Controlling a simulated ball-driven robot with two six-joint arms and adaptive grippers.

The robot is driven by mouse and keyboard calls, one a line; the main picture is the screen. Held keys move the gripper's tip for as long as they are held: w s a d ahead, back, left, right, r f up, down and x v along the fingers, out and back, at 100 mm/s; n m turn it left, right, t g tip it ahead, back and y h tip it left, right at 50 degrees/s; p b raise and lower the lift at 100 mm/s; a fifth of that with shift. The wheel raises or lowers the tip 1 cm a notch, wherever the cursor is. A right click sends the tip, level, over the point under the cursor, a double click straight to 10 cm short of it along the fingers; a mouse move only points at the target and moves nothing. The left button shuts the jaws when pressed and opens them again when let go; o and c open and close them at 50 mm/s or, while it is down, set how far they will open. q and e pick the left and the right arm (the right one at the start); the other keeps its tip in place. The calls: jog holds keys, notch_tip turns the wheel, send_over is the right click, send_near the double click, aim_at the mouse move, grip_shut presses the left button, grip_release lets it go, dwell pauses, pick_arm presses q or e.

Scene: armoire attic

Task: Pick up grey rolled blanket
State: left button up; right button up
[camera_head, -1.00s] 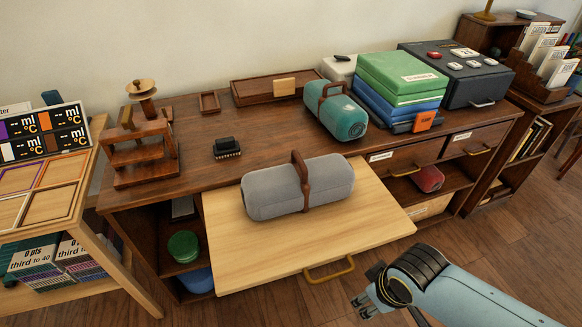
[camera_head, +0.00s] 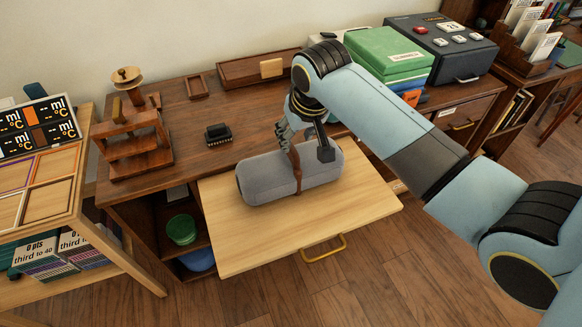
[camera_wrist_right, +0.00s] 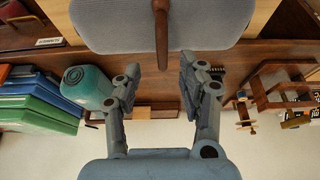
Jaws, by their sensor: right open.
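The grey rolled blanket (camera_head: 262,180) lies on its side on the light wooden pull-out board (camera_head: 235,245). A brown strap with a handle (camera_head: 298,183) wraps its middle. My right gripper (camera_head: 304,146) is open above and around the handle's top, with one finger on each side. In the right wrist view the blanket (camera_wrist_right: 105,22) fills the top and the strap (camera_wrist_right: 160,30) lies between the open fingers (camera_wrist_right: 160,72). Contact with the handle is not clear. My left gripper is out of view.
A teal roll (camera_wrist_right: 88,87) stands behind my arm, near green and blue boxes (camera_head: 390,52). A small black object (camera_head: 218,134) and a wooden stand (camera_head: 135,145) are on the desk left of the blanket. The board's front is clear.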

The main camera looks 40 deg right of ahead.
aim_at(292, 146)
jog(key=x, duration=0.6)
jog(key=shift+w+f, duration=0.25)
jog(key=shift+w, duration=0.05)
jog(key=shift+c, duration=0.5)
grip_shut()
jog(key=shift+r, duration=0.1)
